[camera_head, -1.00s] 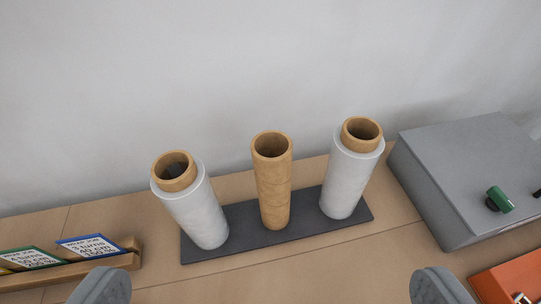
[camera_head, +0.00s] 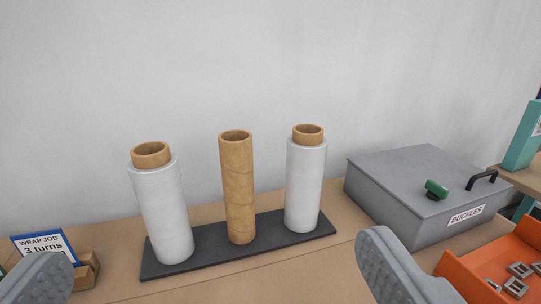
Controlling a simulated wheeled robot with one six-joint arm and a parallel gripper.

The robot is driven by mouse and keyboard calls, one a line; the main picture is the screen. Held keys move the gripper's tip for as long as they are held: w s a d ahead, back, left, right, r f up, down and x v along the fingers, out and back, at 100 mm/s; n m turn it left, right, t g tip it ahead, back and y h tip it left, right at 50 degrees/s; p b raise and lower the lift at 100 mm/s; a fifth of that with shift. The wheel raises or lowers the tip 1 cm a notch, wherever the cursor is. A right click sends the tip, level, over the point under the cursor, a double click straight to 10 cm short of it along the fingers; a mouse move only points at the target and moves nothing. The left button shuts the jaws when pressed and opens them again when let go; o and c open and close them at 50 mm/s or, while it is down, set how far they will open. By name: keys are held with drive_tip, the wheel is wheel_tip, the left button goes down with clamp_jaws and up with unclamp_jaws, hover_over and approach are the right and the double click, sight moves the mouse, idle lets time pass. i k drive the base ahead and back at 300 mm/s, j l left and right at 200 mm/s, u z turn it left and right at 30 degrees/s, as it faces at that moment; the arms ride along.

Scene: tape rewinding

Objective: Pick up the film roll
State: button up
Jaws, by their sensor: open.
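Two white film rolls stand upright on a dark base plate (camera_head: 269,229): a left film roll (camera_head: 163,213) and a right film roll (camera_head: 305,181), each with a brown cardboard core showing at the top. A bare brown cardboard tube (camera_head: 237,190) stands between them. My gripper (camera_head: 212,270) is open and empty, with its two grey fingers wide apart at the lower left and lower right. It is in front of the plate and touches none of the rolls. Part of the plate is hidden behind the rolls and tube.
A grey box labelled BUCKLES (camera_head: 415,190) with a green knob and black handle stands at right. An orange tray (camera_head: 458,262) with metal buckles is at lower right. A WRAP JOB card (camera_head: 42,247) stands in a wooden holder at lower left. A plain wall is behind.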

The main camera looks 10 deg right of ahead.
sight(306, 152)
drive_tip(key=i+l, duration=0.1)
drive_tip(key=l, duration=0.6)
drive_tip(key=i+l, duration=0.1)
drive_tip(key=l, duration=0.65)
